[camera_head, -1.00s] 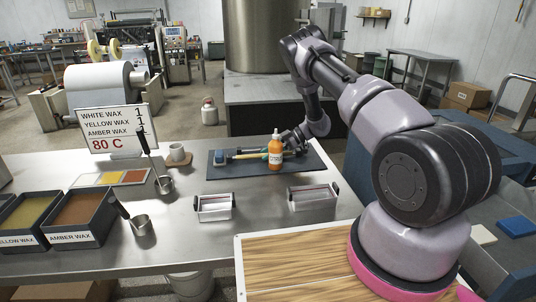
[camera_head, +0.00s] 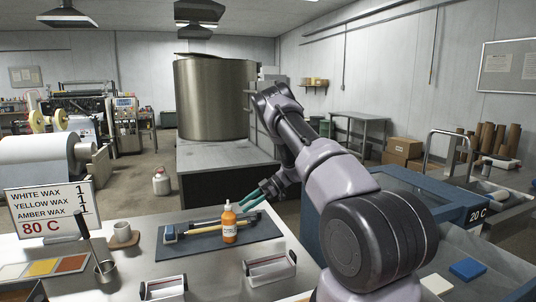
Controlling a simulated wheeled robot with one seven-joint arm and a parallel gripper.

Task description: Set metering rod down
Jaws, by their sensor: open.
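A dark mat (camera_head: 262,231) lies on the steel table. A slim rod-like tool (camera_head: 203,224), dark with a yellowish part, lies on the mat; I take it for the metering rod. The orange bottle (camera_head: 229,226) stands upright in front of it and hides part of it. A blue block-like item (camera_head: 170,233) is at the mat's left end. My gripper (camera_head: 243,203) has teal fingers, spread and empty, just above and behind the bottle's top right. I see no contact with the rod.
Two metal trays (camera_head: 270,266) stand in front of the mat. A blue tank (camera_head: 400,210) marked 20 C stands right. A large steel drum (camera_head: 212,98) is behind.

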